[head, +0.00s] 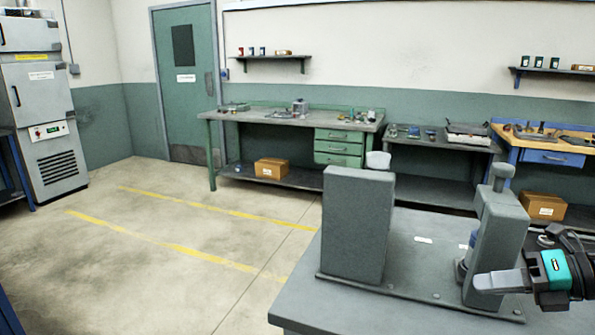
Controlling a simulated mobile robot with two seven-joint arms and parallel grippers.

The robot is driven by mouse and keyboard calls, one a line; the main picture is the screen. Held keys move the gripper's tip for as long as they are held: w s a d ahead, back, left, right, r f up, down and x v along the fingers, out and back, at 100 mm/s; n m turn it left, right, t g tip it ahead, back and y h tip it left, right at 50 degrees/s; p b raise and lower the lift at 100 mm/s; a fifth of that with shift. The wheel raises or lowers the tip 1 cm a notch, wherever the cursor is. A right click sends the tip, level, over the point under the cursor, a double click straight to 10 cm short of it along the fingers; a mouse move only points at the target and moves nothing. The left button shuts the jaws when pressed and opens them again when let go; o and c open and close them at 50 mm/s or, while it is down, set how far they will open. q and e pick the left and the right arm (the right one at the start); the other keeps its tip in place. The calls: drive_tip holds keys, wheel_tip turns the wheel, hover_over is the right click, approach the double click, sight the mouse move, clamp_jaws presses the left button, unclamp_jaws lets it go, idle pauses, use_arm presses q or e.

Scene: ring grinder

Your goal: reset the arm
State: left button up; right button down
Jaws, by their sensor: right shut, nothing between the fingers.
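My right gripper (482,282) comes in from the right edge, its pale grey fingers pointing left and shut with nothing between them. It is in front of the right-hand grey upright block (501,232) of a fixture, near the block's lower part; whether it touches the block I cannot tell. A round metal part (461,268) shows partly behind the right block. My left gripper is not in view.
The fixture stands on a grey table (340,315) whose front left corner is bare. Open concrete floor with yellow lines (160,244) lies to the left. A green workbench (290,121) and a blue bench (545,146) stand along the back wall.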

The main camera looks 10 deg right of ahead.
drive_tip(key=s+a+f+m+t+h, duration=0.3)
drive_tip(key=f+m, duration=0.6)
drive_tip(key=m, duration=0.1)
drive_tip(key=s+a+f+m+t+h, duration=0.2)
drive_tip(key=s+f+m+t+h, duration=0.15)
drive_tip(key=f+m, duration=0.6)
drive_tip(key=s+a+f+m+g+h, duration=0.1)
drive_tip(key=s+a+f+m, duration=0.2)
drive_tip(key=a+m, duration=0.3)
drive_tip(key=s+a+f+m+g+h, duration=0.1)
drive_tip(key=s+a+f+m+g, duration=0.1)
drive_tip(key=a+f+m, duration=0.4)
drive_tip(key=s+a+m, duration=0.1)
drive_tip(key=a, duration=0.2)
drive_tip(key=shift+s, duration=0.2)
